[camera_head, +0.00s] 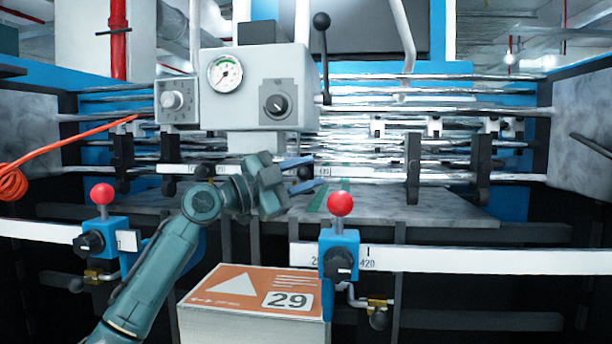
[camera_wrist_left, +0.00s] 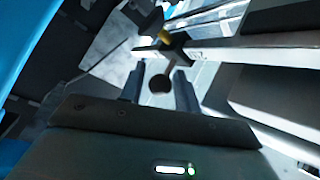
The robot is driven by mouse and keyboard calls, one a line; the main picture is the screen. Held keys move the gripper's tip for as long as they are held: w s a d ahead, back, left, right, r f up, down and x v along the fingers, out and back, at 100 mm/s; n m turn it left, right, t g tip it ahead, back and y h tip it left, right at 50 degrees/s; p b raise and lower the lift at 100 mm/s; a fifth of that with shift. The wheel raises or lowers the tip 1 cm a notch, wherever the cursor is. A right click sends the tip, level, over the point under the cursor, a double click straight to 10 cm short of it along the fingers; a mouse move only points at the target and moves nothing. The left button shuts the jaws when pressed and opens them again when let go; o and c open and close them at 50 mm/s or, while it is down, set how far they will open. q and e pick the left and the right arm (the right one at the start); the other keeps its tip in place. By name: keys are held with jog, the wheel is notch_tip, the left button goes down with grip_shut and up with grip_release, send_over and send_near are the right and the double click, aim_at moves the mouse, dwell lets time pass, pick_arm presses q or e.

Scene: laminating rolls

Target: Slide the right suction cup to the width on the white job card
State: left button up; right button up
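Two blue slider blocks with red ball tops and black knobs sit on white scale rails: the right one (camera_head: 340,255) and the left one (camera_head: 101,240). A brass fitting with a dark cup (camera_head: 378,318) hangs below the right block. My left gripper (camera_head: 303,173) is farther back, in front of the rear scale strip (camera_head: 240,170). Its fingers are open on either side of a black round knob (camera_wrist_left: 160,84), with gaps showing in the left wrist view. An orange label with a white "29" patch (camera_head: 288,300) lies on the carton; I see no separate white card. My right gripper is out of view.
The grey control box (camera_head: 240,90) with a gauge stands above my left gripper. Shiny rollers (camera_head: 450,110) cross behind, with dark brackets (camera_head: 413,168). A carton (camera_head: 250,328) stands at the front centre. An orange coiled hose (camera_head: 12,182) is at left.

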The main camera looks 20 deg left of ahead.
pick_arm(q)
jog(key=shift+o, duration=1.1)
jog(key=shift+d, duration=0.1)
